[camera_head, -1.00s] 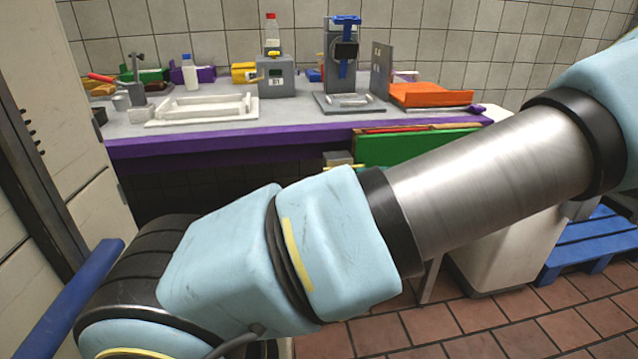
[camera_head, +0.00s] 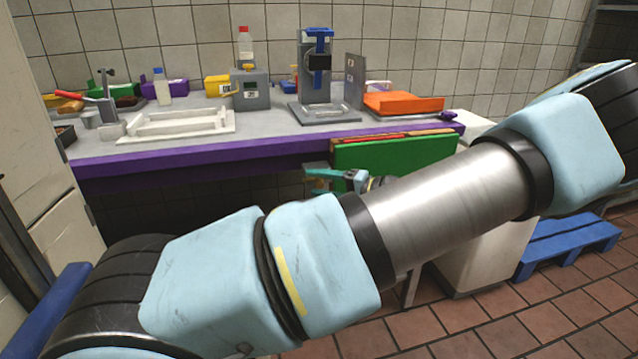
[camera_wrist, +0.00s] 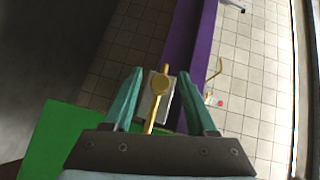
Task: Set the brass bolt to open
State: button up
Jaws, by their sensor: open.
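The brass bolt (camera_wrist: 159,84) shows in the wrist view as a round knob with a thin rod through it, in front of a grey block (camera_wrist: 146,108). It lies between the two teal fingers of my gripper (camera_wrist: 161,74), with space on both sides. My gripper is open and does not appear to touch the bolt. In the head view my gripper (camera_head: 328,178) is under the front edge of the counter, beside the green board. The bolt cannot be made out clearly there, and its set position cannot be told.
The purple counter edge (camera_head: 220,157) runs just above my gripper. A green board (camera_head: 400,154) hangs close on its right. A white tray (camera_head: 150,131), a grey box (camera_head: 251,96) and an orange tray (camera_head: 404,103) stand on the counter. A blue pallet (camera_head: 566,244) lies at right.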

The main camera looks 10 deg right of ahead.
jog(key=shift+w, duration=0.1)
jog(key=shift+c, duration=0.4)
grip_shut()
dwell(1.0)
